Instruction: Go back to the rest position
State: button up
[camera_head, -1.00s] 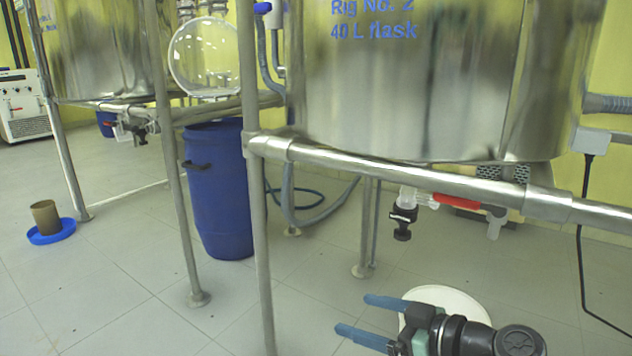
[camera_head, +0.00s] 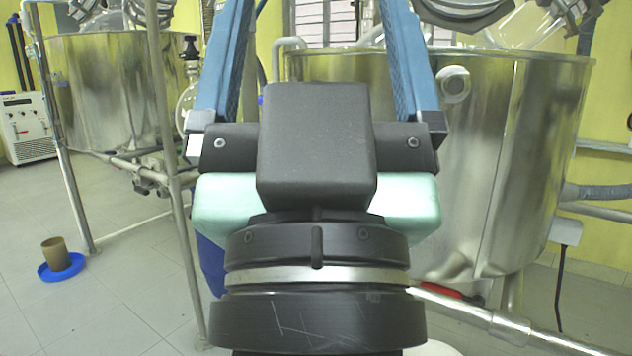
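My gripper (camera_head: 318,45) is close in front of the camera and fills the middle of the view. Its two blue fingers point up and stand wide apart, with nothing between them. The fingertips run out of the top of the frame. The black and pale green gripper body and black wrist hide part of the scene behind.
A large shiny steel vessel (camera_head: 500,170) stands behind my gripper to the right, on a metal pipe frame. A second steel vessel (camera_head: 100,95) is at the left. A brown cup (camera_head: 55,254) stands in a blue dish (camera_head: 62,268) on the floor at lower left, with clear tiles around.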

notch_tip(320, 180, up, 38)
jog(key=p, duration=3.7)
jog(key=shift+s+r, duration=0.2)
